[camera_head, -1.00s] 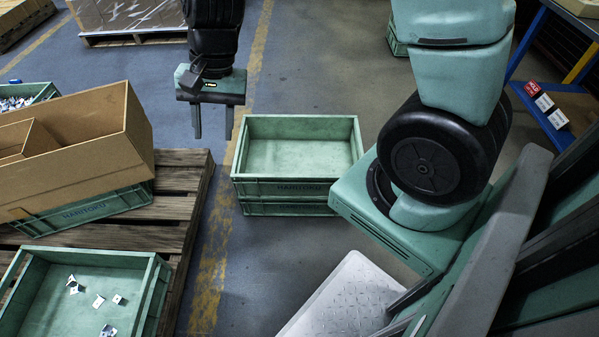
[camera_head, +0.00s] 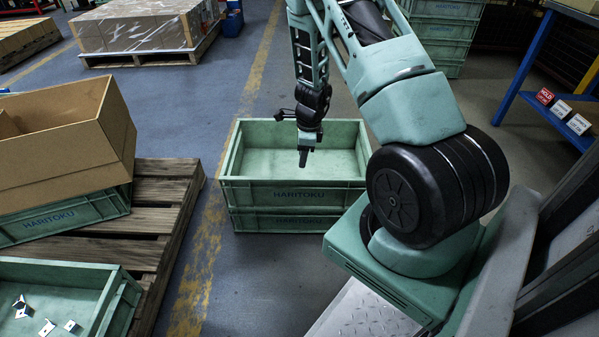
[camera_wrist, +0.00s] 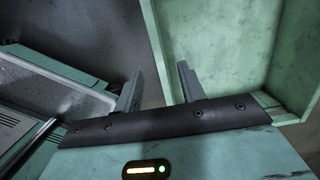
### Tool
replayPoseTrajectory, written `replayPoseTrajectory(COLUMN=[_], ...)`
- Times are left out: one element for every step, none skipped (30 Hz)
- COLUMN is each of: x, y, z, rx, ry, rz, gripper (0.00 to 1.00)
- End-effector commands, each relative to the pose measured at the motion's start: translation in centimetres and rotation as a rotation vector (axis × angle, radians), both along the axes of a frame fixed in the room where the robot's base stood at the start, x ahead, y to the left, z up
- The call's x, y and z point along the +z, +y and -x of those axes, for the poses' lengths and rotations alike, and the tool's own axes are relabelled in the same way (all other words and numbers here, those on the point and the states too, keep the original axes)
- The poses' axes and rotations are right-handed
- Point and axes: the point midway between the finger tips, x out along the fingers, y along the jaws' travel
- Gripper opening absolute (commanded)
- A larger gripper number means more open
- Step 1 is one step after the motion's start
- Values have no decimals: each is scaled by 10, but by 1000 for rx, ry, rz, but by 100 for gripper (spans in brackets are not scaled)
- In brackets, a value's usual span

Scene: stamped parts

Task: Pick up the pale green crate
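A pale green crate (camera_head: 291,194), marked HARITOKU, is empty and sits on top of a like crate (camera_head: 285,221) on the floor. My gripper (camera_head: 304,159) points down over the top crate, towards its front wall. In the wrist view my gripper (camera_wrist: 158,90) has its two fingers spread, with nothing held between them. The crate's rim (camera_wrist: 157,42) runs down the picture between the fingertips and passes behind the right finger; its bare inside (camera_wrist: 217,45) shows to the right. I cannot tell how far the fingertips are above the rim.
A wooden pallet (camera_head: 150,220) at left bears a cardboard box (camera_head: 75,160) on a green crate (camera_head: 66,217) and a green crate (camera_head: 110,300) holding small metal parts. Crates (camera_head: 442,32) are stacked behind my arm. A blue shelf (camera_head: 545,115) stands at right.

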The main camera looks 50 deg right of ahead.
Motion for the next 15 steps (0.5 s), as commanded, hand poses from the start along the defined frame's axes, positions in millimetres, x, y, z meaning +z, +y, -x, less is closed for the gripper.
replayPoseTrajectory(x=[-18, -24, -33, -39, -46, -53, -59, -64, -70, -74, -77, -81, -83, -85, -86], y=[1, 2, 3, 3, 4, 4, 4, 5, 6, 6, 6, 7, 7, 7, 7], z=[0, -1, -2, -2, -3, -3, -4, -4, -5, -6, -6, -7, -7, -7, -7], rx=[-1, -1, 0, 0, 0, 0, 0, 0, 1, 2, 2, 2, 2, 2, 2], ry=[1, 2, 2, 2, 2, 1, 1, 2, 0, 0, 0, 0, 0, 0, 0], rz=[-2, -2, -2, -2, -2, -2, -2, -2, -2, -2, -1, -1, -1, -1, -1], gripper=[40, 40, 40, 40, 40, 40, 40, 40, 40, 40, 40, 40, 40, 40, 40])
